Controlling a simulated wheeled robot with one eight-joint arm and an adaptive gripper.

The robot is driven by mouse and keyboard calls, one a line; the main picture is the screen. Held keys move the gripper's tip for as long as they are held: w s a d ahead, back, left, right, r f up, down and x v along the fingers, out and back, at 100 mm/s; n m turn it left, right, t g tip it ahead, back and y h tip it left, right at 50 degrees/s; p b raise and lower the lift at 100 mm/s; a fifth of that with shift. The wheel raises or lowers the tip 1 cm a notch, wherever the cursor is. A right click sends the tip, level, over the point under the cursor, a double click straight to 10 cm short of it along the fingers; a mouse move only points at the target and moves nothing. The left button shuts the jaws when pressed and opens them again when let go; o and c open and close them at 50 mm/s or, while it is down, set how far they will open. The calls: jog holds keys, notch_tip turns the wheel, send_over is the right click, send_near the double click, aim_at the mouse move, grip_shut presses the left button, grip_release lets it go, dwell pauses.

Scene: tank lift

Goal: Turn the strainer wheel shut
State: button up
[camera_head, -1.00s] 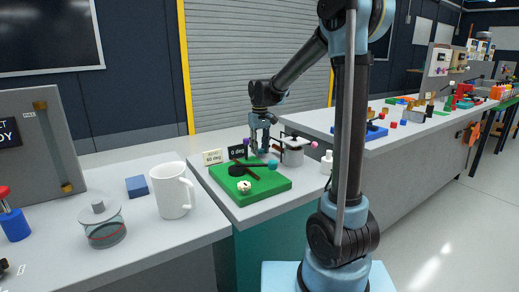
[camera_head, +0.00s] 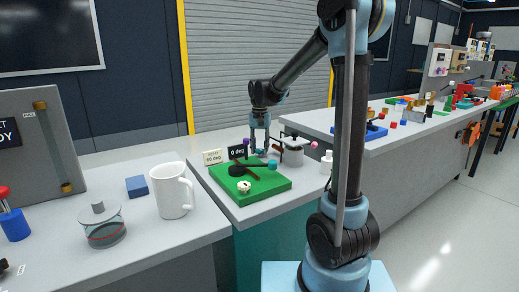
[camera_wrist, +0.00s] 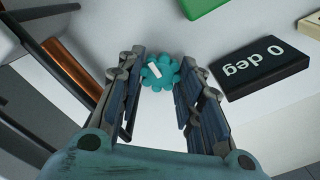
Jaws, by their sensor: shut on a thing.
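The strainer wheel (camera_wrist: 166,68) is a small teal lobed knob with a white mark, shown in the wrist view. It lies between the fingertips of my gripper (camera_head: 260,149), which is shut on it from both sides. The white mark lies across the wheel's top, slanting. A black sign reading 0 deg (camera_wrist: 262,66) stands to the right of the fingers in the wrist view. It also shows beside my gripper in the head view (camera_head: 237,152), with a pale 60 deg sign (camera_head: 213,157) to its left. The wheel's underside is hidden.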

aim_at(260, 149)
jog(key=shift+w, duration=0.1)
dwell(0.4)
jog(key=o, duration=1.1)
jog(key=shift+c, duration=0.2)
notch_tip(260, 149, up, 12)
